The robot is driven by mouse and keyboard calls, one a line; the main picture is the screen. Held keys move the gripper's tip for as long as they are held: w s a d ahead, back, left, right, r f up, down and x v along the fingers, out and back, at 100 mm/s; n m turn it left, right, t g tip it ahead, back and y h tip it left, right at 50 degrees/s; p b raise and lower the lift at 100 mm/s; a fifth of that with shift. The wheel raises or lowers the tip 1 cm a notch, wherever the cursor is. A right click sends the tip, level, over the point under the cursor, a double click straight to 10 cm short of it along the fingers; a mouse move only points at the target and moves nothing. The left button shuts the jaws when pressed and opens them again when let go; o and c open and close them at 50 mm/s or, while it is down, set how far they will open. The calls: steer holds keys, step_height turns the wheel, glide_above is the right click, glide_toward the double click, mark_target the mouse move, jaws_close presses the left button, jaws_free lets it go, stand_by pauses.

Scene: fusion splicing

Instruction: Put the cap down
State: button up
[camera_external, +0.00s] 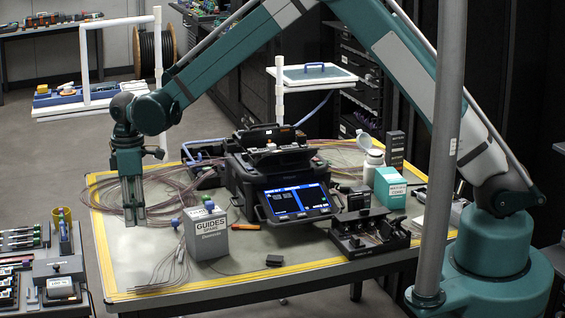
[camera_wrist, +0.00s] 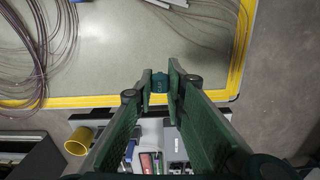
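In the wrist view a small teal piece, which looks like the cap (camera_wrist: 158,83), sits between my fingertips. My gripper (camera_wrist: 160,80) appears shut on it, with both fingers close against its sides. In the external view my gripper (camera_external: 133,218) points down above the left part of the mat, left of the grey GUIDES container (camera_external: 208,235). The cap is too small or hidden to make out there. The height of the fingertips above the mat is hard to judge.
The splicer (camera_external: 282,172) stands mid-table amid coiled fibres (camera_external: 160,190). Loose fibres (camera_external: 172,268) and an orange-red piece (camera_external: 245,227) lie near the container. A tool cart (camera_external: 40,282) stands beyond the yellow table edge (camera_wrist: 75,102). Bare mat (camera_wrist: 115,60) shows near my fingertips.

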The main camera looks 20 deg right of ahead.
steer(key=s+d+r+p, duration=0.2)
steer(key=d+r, duration=0.4)
steer(key=d, duration=0.2)
steer(key=s+d+r+p, duration=0.3)
steer(key=d+r, duration=0.3)
steer(key=d, duration=0.3)
steer(key=shift+r+n, duration=0.3)
steer(key=shift+n, duration=0.1)
steer(key=shift+f, duration=0.15)
glide_above(199, 217)
steer(key=shift+f+p, duration=0.35)
steer(key=shift+f, duration=2.65)
steer(key=shift+f, duration=1.85)
steer(key=shift+f, duration=0.2)
